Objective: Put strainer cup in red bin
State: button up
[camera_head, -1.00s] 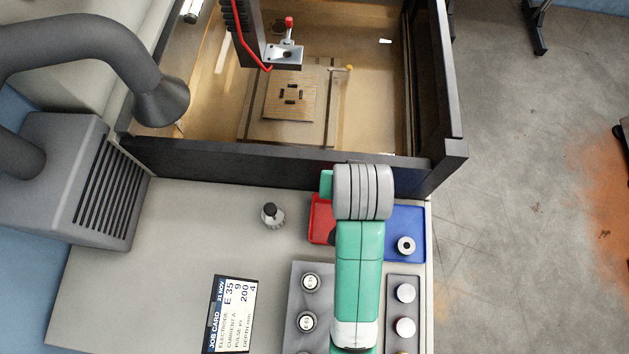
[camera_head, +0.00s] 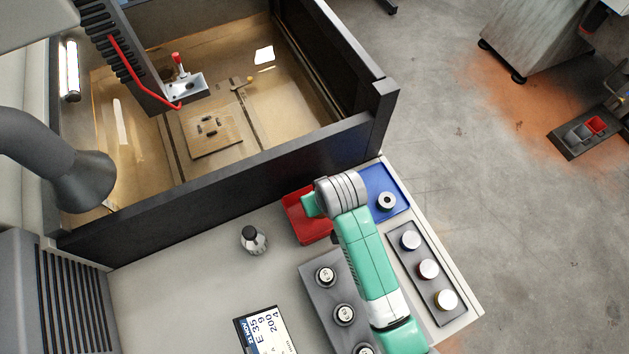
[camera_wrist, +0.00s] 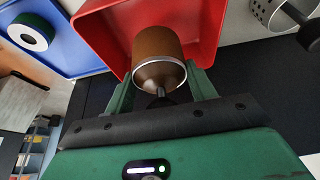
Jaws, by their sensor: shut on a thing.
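My gripper (camera_wrist: 163,88) is shut on a brown cylinder (camera_wrist: 157,45) with a silver rim and a thin stem toward my palm. The cylinder is over the red bin (camera_wrist: 213,22); I cannot tell whether it touches the floor. In the head view my wrist covers part of the red bin (camera_head: 312,228), and the gripper (camera_head: 308,204) shows only in part. A perforated metal cup with a dark top, which looks like a strainer cup, stands on the bench left of the red bin (camera_head: 255,245); it also shows in the wrist view (camera_wrist: 268,12).
A blue bin (camera_head: 398,202) holding a ring-shaped part (camera_head: 386,202) adjoins the red bin's right. A grey rack (camera_head: 312,272) and a strip with several round pieces (camera_head: 428,268) lie in front. The dark tank wall (camera_head: 240,185) rises behind. Bench left of the cup is clear.

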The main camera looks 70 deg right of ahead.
jog(key=shift+w+f, duration=0.1)
jog(key=shift+f, duration=2.75)
jog(key=shift+f, duration=0.15)
jog(key=o, duration=1.1)
jog(key=p+v, duration=0.1)
jog(key=v, duration=1.1)
